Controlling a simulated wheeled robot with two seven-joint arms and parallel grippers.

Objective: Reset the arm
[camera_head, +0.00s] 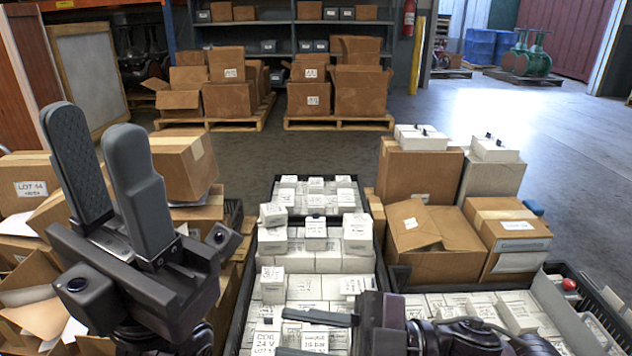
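My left gripper (97,128) is raised at the left, its two dark fingers pointing up with a gap between them and nothing held. It stands in front of brown cartons. My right gripper (305,333) is low at the bottom centre, its fingers pointing left over the white boxes (303,287) in a dark crate (240,308). Its fingers are apart, with a white box showing beyond the gap. Part of it is cut off by the lower edge.
Brown cartons (182,165) crowd the left, close to my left gripper. More cartons (436,248) and a second crate (400,275) of white boxes are at the right. Loaded pallets (340,124) and shelves (288,32) stand behind. Open floor (560,130) lies at the right.

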